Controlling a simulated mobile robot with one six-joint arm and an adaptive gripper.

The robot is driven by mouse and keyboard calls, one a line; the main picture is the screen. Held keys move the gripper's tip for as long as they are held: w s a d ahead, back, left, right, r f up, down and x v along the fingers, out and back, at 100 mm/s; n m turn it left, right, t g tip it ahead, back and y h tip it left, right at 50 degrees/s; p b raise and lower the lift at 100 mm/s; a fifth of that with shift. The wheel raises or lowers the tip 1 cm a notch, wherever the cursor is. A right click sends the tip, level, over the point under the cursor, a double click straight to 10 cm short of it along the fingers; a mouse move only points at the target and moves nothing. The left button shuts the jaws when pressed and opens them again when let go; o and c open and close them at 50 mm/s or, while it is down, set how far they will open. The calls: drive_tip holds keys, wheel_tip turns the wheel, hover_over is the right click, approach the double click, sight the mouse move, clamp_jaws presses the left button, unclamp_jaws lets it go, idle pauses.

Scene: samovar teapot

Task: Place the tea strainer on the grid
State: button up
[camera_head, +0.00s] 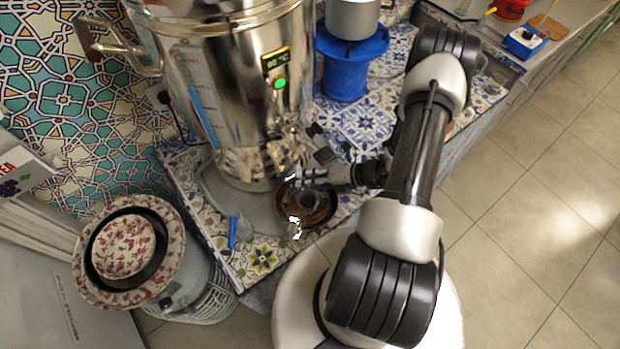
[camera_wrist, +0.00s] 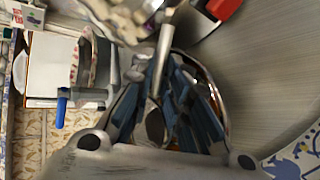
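My gripper (camera_head: 300,178) is low in front of the samovar's steel body, in the middle of the head view. In the wrist view, its blue-grey fingers (camera_wrist: 164,85) close in on both sides of a slim metal handle (camera_wrist: 163,48), which looks like the tea strainer's. The handle runs away from the camera towards a pale shape at the top edge; the strainer's bowl is not clear. A round brown dish with a dark centre (camera_head: 318,213) lies just below my gripper and may bear the grid. My gripper and arm hide part of it.
The large steel samovar (camera_head: 235,90) stands close behind my gripper. A blue stand with a pot (camera_head: 345,68) is at the back right. A patterned bowl (camera_head: 122,246) sits at the left. A small blue object (camera_head: 232,232) lies on the tiled counter.

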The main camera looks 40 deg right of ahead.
drive_tip(key=shift+r, duration=0.25)
drive_tip(key=p+v, duration=0.2)
drive_tip(key=v, duration=1)
drive_tip(key=shift+f+p, duration=0.15)
drive_tip(key=shift+p, duration=0.25)
drive_tip(key=shift+s, duration=0.1)
